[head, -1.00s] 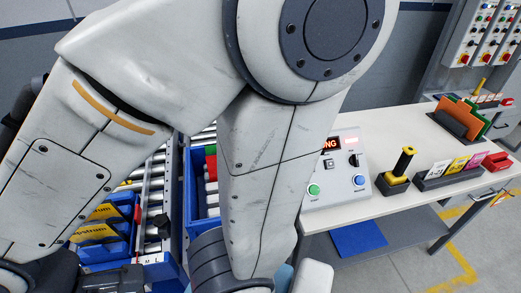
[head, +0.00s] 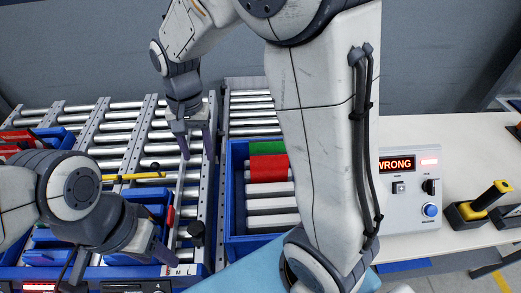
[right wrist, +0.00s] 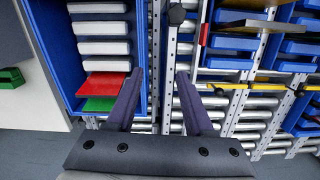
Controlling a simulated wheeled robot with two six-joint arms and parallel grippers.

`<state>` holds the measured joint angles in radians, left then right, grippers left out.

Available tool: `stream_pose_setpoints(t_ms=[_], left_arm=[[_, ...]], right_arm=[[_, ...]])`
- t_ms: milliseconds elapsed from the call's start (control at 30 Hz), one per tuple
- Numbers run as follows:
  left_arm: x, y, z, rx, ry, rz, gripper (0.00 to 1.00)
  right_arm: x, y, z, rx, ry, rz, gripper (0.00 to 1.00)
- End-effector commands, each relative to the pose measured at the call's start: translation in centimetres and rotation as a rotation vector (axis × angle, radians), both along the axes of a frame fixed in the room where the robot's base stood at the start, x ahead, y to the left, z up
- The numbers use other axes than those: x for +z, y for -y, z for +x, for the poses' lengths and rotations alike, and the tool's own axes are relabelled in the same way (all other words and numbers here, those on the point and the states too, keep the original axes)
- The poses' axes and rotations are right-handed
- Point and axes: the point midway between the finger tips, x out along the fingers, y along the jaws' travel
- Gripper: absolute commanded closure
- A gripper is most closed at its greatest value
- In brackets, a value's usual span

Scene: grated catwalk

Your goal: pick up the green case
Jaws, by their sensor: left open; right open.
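The green case (head: 268,147) lies at the far end of the blue crate, behind a red case (head: 268,168) and several white ones. It also shows in the right wrist view (right wrist: 97,104), just left of my fingers. My right gripper (head: 194,142) is open and empty above the rollers, left of the crate; its jaws (right wrist: 158,80) point down and are apart from the case. My left gripper (head: 135,245) is open at the lower left over blue bins, partly hidden by its own wrist. My right arm covers part of the crate's right side.
The blue crate (head: 234,195) has raised walls. Roller conveyor lanes (head: 118,150) run left of it, with blue and red bins and a yellow bar (head: 135,177). A control box (head: 410,175) showing WRONG stands on the white table at right.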

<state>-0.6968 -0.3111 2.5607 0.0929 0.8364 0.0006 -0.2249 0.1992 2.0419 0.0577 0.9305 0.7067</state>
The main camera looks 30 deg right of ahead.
Motion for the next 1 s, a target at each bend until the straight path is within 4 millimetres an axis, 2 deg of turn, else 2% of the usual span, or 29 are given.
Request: stream_pose_setpoints(t_ms=[33,100,200,300,400,500,600,833,1000], left_arm=[[-0.4,0.0,0.0,0.000,0.000,0.000,0.50],[-0.7,0.0,0.0,0.000,0.000,0.000,0.50],[-1.0,0.0,0.0,-0.001,0.000,0.000,0.50],[-1.2,0.0,0.0,-0.001,0.000,0.000,0.50],[-1.3,0.0,0.0,-0.001,0.000,0.000,0.50],[-1.4,0.0,0.0,-0.001,0.000,0.000,0.50],[-1.1,0.0,0.0,-0.001,0.000,0.000,0.50],[-0.1,0.0,0.0,0.000,0.000,0.000,0.50],[0.2,0.0,0.0,0.000,0.000,0.000,0.50]], right_arm=[[-1.8,3.2,3.4,-0.216,-0.025,-0.014,0.47],[-3.8,7.5,6.9,-0.495,-0.051,-0.032,0.47],[-7.0,13.9,10.3,-0.851,-0.084,-0.056,0.47],[-9.8,19.5,12.0,-1.138,-0.112,-0.077,0.47],[-12.0,23.6,12.5,-1.339,-0.131,-0.092,0.47],[-13.2,25.8,12.6,-1.453,-0.142,-0.102,0.47],[-14.4,26.5,12.5,-1.498,-0.148,-0.107,0.47],[-17.8,26.2,12.1,-1.499,-0.148,-0.107,0.47],[-18.9,26.1,11.9,-1.498,-0.146,-0.107,0.47]])
